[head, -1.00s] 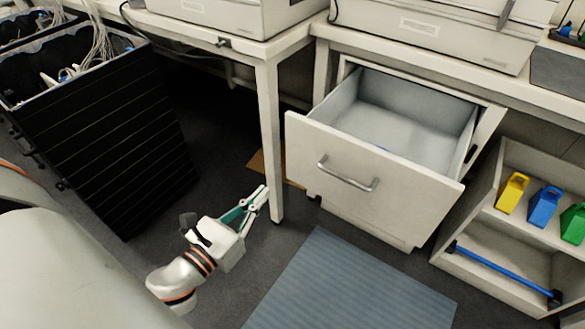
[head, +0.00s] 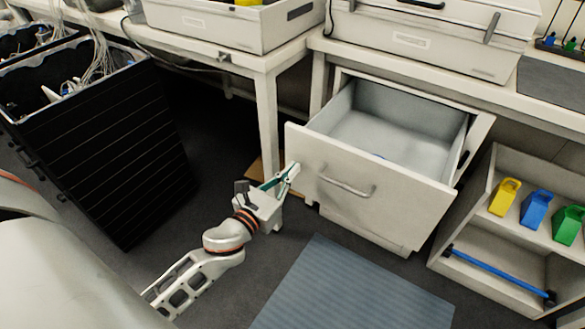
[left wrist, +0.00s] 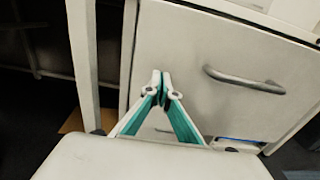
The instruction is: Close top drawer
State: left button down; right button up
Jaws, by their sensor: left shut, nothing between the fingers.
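The top drawer (head: 362,181) of the white cabinet is pulled far out, with its grey inside showing and a small blue item at the bottom. Its front has a grey bar handle (head: 347,188). My left gripper (head: 293,168) is shut and empty, near the lower left edge of the drawer front; I cannot tell whether it touches. In the left wrist view, the fingertips (left wrist: 160,82) point at the drawer front, left of the handle (left wrist: 243,80). My right gripper is not in view.
A white table leg (head: 267,130) stands just left of the drawer. A black crate (head: 105,150) with cables is at the left. A blue mat (head: 350,290) lies on the floor in front. A low shelf (head: 490,235) with coloured holders is at the right.

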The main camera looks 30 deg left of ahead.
pick_arm(q)
jog(key=shift+w, duration=0.6)
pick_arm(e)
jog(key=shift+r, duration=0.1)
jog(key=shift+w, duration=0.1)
